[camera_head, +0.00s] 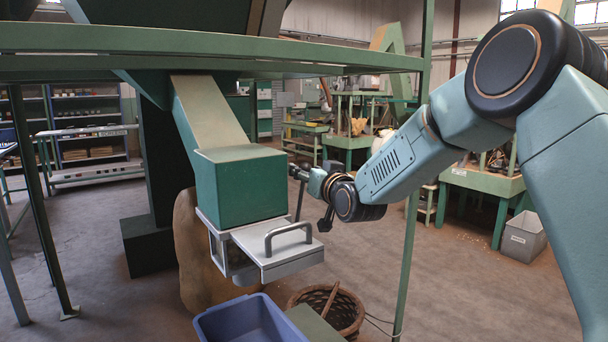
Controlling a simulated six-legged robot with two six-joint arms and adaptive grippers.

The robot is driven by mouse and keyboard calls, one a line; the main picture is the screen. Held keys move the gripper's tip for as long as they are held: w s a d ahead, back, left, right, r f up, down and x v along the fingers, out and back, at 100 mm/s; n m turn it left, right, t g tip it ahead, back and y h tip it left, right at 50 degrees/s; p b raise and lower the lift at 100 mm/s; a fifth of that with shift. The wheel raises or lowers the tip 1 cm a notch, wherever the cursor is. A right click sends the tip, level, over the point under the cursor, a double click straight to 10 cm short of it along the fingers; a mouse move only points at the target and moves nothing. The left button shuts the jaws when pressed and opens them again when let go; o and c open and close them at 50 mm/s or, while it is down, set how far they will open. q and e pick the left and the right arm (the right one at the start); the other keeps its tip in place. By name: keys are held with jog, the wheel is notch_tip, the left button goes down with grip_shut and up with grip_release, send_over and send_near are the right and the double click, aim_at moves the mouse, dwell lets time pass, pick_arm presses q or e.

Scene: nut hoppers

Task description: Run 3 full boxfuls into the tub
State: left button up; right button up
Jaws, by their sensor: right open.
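A green box (240,190) sits at the lower end of a sloping chute (210,110). My left gripper is out of view. The inside of the box is hidden.
A green rail (230,42) crosses above, with a thin green post (410,240) on the right. A wicker basket (338,308) stands right of the tub. A brown sack (190,250) is behind the frame. A grey bin (523,236) stands far right. Floor between is open.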

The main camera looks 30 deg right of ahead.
jog(key=shift+w+d, duration=0.1)
jog(key=shift+w, duration=0.85)
jog(key=shift+s+r, duration=0.1)
jog(key=shift+s, duration=0.05)
jog(key=shift+c, duration=1)
grip_shut()
